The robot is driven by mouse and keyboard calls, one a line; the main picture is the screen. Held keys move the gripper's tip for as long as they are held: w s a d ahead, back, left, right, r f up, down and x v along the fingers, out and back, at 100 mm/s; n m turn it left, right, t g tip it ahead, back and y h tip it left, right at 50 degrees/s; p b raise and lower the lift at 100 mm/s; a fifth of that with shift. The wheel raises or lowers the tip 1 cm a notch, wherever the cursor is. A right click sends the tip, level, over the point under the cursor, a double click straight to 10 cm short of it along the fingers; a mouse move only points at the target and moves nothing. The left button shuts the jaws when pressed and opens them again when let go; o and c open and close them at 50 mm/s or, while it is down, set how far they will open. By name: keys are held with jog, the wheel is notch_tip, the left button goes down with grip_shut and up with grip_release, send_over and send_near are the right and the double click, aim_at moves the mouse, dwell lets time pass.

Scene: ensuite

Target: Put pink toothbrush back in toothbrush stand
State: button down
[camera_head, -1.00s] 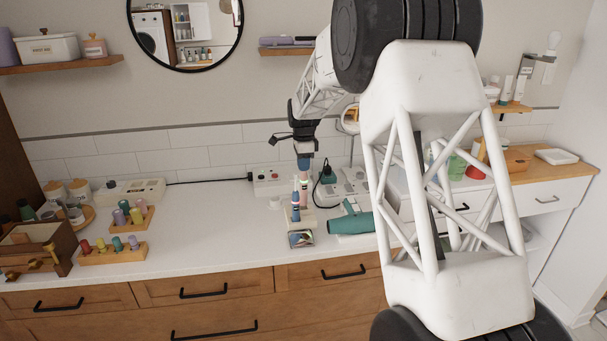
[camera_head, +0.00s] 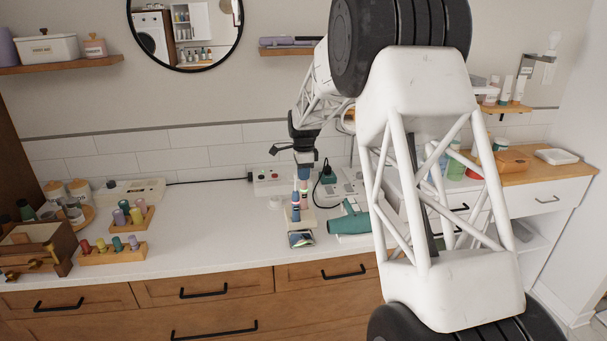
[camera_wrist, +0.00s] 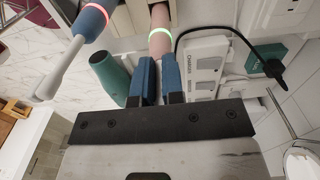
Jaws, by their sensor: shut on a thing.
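My gripper (camera_head: 303,173) is low over the counter, above the toothbrush stand (camera_head: 301,239). In the wrist view its two blue fingers (camera_wrist: 159,85) are shut on the pink toothbrush (camera_wrist: 160,32), which has a glowing green ring and points away from the fingers toward the stand. In the head view the pink toothbrush (camera_head: 305,188) is upright below the fingers. I cannot tell whether its lower end is seated in the stand. A blue toothbrush (camera_head: 295,207) with a white head stands upright beside it; it also shows in the wrist view (camera_wrist: 88,22).
A teal hairdryer-like object (camera_head: 350,222) lies just right of the stand. Behind are a power strip (camera_head: 270,182) and a charger with a black cable and green plug (camera_head: 328,177). Wooden holders with coloured bottles (camera_head: 113,251) stand left. The counter between is clear.

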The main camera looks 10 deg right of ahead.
jog(key=c, duration=1.7)
grip_release()
jog(key=shift+f, duration=0.15)
jog(key=o, duration=0.5)
jog(key=shift+c, duration=0.2)
notch_tip(320, 180, up, 12)
jog(key=shift+r, duration=0.15)
jog(key=shift+s, duration=0.1)
